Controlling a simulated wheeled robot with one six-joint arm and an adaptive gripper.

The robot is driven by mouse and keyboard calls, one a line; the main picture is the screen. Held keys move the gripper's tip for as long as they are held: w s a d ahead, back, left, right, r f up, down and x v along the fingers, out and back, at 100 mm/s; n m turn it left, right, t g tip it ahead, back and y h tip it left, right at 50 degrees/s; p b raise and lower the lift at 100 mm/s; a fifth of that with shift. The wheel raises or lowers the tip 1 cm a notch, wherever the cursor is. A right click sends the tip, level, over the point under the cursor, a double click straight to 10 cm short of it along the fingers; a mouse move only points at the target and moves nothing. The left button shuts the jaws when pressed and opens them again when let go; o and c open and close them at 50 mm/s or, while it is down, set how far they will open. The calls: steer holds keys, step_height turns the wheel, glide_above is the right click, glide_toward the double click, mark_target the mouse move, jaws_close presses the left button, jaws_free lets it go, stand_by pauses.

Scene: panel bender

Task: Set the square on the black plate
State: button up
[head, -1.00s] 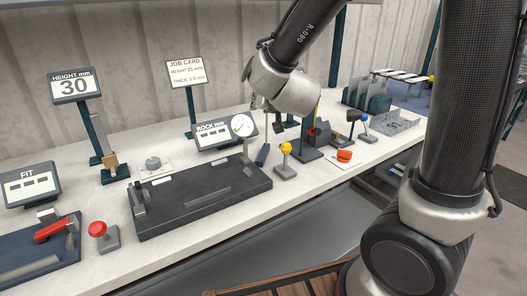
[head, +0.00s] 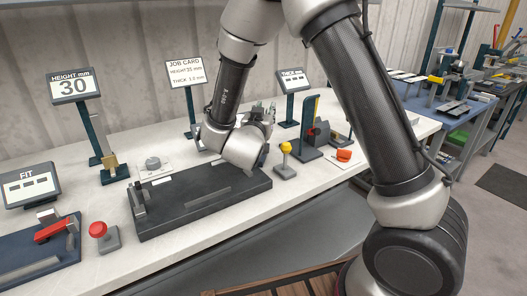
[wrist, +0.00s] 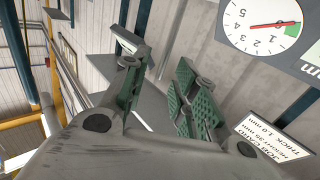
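The black plate (head: 215,204) is a long dark block on the white bench, with a small upright fixture at its left end. My gripper (head: 262,112) is behind the plate's right part, mostly hidden by my own wrist in the head view. In the wrist view its two green-padded fingers (wrist: 160,88) stand apart. A grey surface shows between and behind them, and I cannot tell what it is. I cannot make out the square in either current view; the spot behind the plate's right end is covered by my wrist.
A yellow-knobbed post (head: 285,158) stands right of the plate, with a dark blue stand (head: 311,130) and an orange piece (head: 344,155) beyond. A red button (head: 99,230) is at the left. The job card (head: 186,77) and thickness display (head: 292,82) stand behind.

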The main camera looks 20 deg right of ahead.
steer(key=shift+x, duration=0.85)
jaws_close()
steer(key=shift+r, duration=0.1)
